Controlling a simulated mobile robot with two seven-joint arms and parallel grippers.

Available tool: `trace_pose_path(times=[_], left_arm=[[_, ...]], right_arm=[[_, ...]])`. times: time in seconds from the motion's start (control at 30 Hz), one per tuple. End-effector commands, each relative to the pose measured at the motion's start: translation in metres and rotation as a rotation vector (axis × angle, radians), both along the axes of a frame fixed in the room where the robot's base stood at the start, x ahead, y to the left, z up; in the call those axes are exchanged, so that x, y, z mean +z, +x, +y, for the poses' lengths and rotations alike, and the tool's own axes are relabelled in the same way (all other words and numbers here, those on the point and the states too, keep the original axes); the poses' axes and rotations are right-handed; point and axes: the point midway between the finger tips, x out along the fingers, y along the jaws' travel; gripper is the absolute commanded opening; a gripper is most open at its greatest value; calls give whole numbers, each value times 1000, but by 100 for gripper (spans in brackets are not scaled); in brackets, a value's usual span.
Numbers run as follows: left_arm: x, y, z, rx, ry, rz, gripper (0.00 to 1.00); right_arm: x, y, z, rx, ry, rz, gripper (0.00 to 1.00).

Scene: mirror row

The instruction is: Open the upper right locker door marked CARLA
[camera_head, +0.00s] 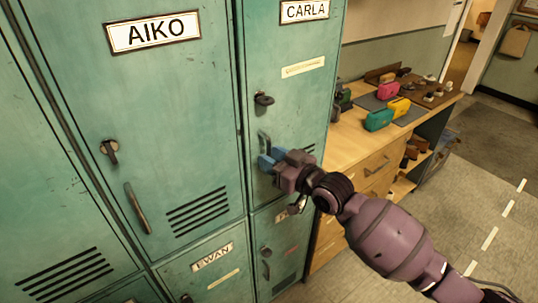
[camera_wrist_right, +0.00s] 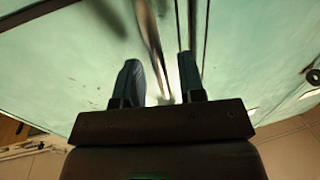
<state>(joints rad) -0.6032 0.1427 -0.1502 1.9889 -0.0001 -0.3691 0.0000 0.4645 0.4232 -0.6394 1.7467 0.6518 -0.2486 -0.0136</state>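The CARLA locker door (camera_head: 290,60) is green, at the upper right of the locker block, and looks shut. Its name plate (camera_head: 304,11) is at the top, with a dark latch knob (camera_head: 263,99) below. My right gripper (camera_head: 267,160) is at the door's lower left, over the pull handle, which it mostly hides in the head view. In the right wrist view, the fingers of this gripper (camera_wrist_right: 160,82) are apart, with the handle bar (camera_wrist_right: 150,38) running between them. I cannot tell whether they touch it. My left gripper is not in view.
The AIKO door (camera_head: 150,110) is on the left, with its own handle (camera_head: 137,208); it looks shut. The EWAN door (camera_head: 212,262) is below. A wooden bench (camera_head: 345,137) with several small coloured objects stands close to the right of the lockers. Open floor lies further right.

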Motion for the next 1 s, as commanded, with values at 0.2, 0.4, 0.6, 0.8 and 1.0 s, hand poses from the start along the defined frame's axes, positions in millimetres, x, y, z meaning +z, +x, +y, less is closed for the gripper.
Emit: trace_pose_path(times=[0.2, 0.4, 0.6, 0.8, 1.0], left_arm=[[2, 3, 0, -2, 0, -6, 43], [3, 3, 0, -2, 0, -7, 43], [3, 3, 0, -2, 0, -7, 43], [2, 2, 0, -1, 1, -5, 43], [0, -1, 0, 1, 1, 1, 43]], right_arm=[[0, 8, 9, 1, 0, 0, 36], [0, 8, 10, 1, 0, 0, 36], [0, 8, 9, 1, 0, 0, 17], [0, 8, 9, 0, 0, 0, 0], [0, 8, 9, 1, 0, 0, 0]])
